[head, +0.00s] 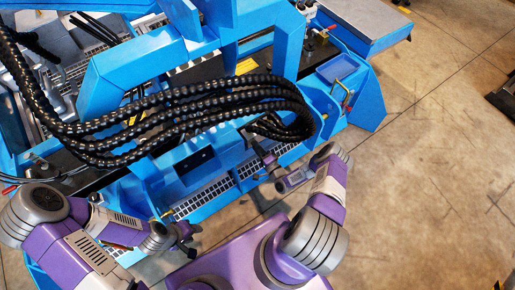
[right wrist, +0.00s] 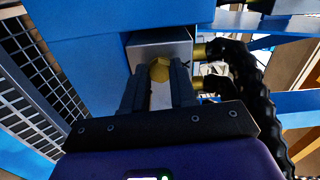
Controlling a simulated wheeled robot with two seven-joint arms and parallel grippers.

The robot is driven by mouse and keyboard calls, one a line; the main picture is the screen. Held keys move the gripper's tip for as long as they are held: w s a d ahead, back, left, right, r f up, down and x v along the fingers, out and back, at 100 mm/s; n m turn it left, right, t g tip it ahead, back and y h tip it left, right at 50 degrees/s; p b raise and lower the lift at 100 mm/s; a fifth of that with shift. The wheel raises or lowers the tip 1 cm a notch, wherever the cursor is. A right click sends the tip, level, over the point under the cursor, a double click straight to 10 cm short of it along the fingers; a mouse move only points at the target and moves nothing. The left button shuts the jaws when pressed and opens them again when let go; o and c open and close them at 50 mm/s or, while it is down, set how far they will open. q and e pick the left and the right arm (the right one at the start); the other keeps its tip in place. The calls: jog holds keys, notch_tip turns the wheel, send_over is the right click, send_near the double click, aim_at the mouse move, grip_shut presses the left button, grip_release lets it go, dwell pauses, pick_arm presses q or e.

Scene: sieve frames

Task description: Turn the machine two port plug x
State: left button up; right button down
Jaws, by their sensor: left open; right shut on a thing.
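The machine (head: 150,65) is a large blue frame with black ribbed hoses across it in the head view. In the right wrist view a brass hexagonal plug (right wrist: 160,69) sits at the face of a grey metal block (right wrist: 172,46) on the blue frame. My right gripper (right wrist: 161,78) is shut on this plug, one finger on each side. In the head view my right gripper (head: 264,160) is at the machine's near side, below the hose bend; the plug cannot be made out there. My left gripper (head: 190,239) is open, near the front edge, apart from the plug.
Black ribbed hoses (head: 190,110) arch close above my right gripper. In the right wrist view brass fittings (right wrist: 199,51) with a black hose stand just right of the plug, and a grille (right wrist: 38,75) lies left. Concrete floor (head: 430,160) is open at the right.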

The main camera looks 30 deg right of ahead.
jog(key=shift+m, duration=0.6)
jog(key=c, duration=0.9)
grip_release()
jog(key=s+p, duration=0.1)
jog(key=s, duration=0.6)
jog(key=shift+s+d+p, duration=0.25)
jog(key=shift+s+p, duration=0.05)
jog(key=shift+p, duration=0.05)
jog(key=shift+w, duration=0.1)
